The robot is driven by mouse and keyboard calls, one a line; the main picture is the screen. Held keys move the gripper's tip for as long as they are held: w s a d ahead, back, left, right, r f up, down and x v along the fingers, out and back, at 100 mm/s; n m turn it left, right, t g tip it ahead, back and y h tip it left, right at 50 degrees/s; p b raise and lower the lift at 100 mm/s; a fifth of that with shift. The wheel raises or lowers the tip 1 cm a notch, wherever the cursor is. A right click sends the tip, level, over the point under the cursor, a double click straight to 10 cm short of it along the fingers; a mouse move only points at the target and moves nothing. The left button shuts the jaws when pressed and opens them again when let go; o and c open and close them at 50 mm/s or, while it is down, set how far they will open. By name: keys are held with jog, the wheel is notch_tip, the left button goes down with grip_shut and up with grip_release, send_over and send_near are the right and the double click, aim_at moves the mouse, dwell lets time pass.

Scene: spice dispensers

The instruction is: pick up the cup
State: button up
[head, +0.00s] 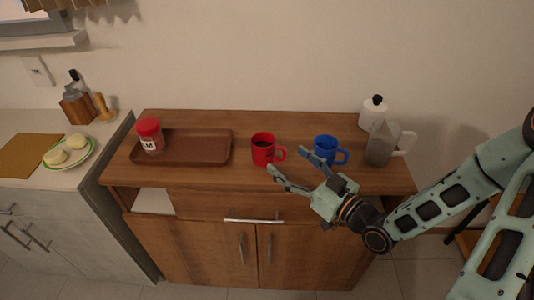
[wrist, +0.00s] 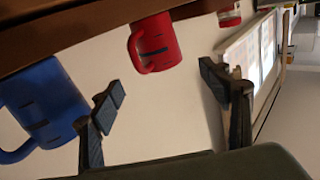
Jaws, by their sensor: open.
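A red cup (head: 263,148) with dark contents stands upright near the middle of the wooden cabinet top, its handle to the right. A blue cup (head: 326,150) stands to its right, handle also to the right. My gripper (head: 287,166) is open and empty at the front of the top, its fingers pointing left, in front of the two cups. In the wrist view, the red cup (wrist: 155,42) shows at the top, beyond and between the open fingers (wrist: 165,90). The blue cup (wrist: 40,105) shows at the left, beside one finger. I see no contact with either cup.
A brown tray (head: 215,146) holds a red-lidded jar (head: 149,136) at left. A grey pitcher (head: 380,147) and a white canister (head: 373,112) stand at right. A counter at far left bears a plate (head: 86,158). Bare wood lies behind the cups.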

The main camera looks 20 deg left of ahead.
aim_at(272, 149)
jog(key=x, duration=0.5)
jog(key=shift+s, duration=0.1)
jog(key=shift+r+p+x, duration=0.2)
jog(key=shift+p+x, duration=0.05)
jog(key=shift+x, duration=1.05)
jog(key=shift+r+p+x, duration=0.25)
jog(key=shift+x, duration=1.1)
jog(key=c, duration=1.6)
jog(key=shift+r, duration=0.15)
jog(key=s+d+r+p, duration=0.8)
jog(key=s+r+p, duration=0.2)
jog(key=p, duration=0.5)
notch_tip(272, 149, up, 3)
jog(key=shift+s+f, duration=0.1)
jog(key=shift+s, duration=0.25)
